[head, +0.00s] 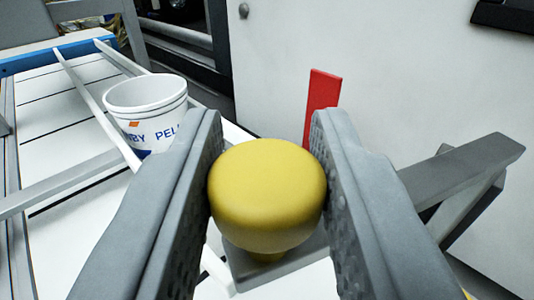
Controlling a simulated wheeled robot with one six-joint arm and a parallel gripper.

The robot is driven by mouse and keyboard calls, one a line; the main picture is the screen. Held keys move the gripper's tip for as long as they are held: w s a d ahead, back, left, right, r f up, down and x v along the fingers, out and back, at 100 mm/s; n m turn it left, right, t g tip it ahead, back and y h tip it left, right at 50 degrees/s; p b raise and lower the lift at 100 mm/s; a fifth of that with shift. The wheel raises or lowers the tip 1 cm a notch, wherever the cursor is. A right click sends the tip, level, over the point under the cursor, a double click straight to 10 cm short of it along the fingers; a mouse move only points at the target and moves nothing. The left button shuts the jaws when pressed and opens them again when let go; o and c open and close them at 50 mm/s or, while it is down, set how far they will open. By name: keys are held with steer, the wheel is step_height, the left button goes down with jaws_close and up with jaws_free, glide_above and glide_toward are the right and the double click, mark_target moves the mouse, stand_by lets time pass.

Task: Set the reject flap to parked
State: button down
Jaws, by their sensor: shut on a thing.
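A round yellow knob (267,190) sits in the lower middle of the head view. My gripper (268,185) is shut on it, with one grey finger on each side. Below the knob is a grey flat bar (285,268), partly hidden by the knob and the right finger. A red upright tab (322,105) stands behind the right finger; its lower end is hidden. I cannot tell which marked position the flap is in.
A white tub (147,105) with blue lettering stands at the left on a white slatted conveyor (85,115) with light rails. A grey bracket (465,165) juts out at the right. A pale cabinet wall (410,80) closes off the back right.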

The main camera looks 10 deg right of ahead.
steer(key=shift+s+d+n+y, duration=0.2)
steer(key=shift+s+n+y, duration=0.25)
steer(key=shift+s+y, duration=0.2)
steer(key=shift+s+d+n+y, duration=0.2)
steer(key=shift+s+n+y, duration=0.3)
steer(key=shift+y, duration=0.15)
steer(key=shift+s+d+n+y, duration=0.45)
steer(key=shift+s+n+y, duration=0.15)
steer(key=shift+s+y, duration=0.3)
steer(key=shift+s+d+n+y, duration=0.4)
steer(key=shift+s+n+y, duration=0.2)
steer(key=shift+y, duration=0.5)
steer(key=shift+s, duration=0.1)
steer(key=c, duration=1.1)
jaws_free()
steer(key=shift+d, duration=0.1)
steer(key=shift+c, duration=0.2)
steer(key=v, duration=1.7)
steer(key=shift+s+d+r, duration=0.2)
steer(key=shift+d+r, duration=0.05)
steer(key=shift+d, duration=0.05)
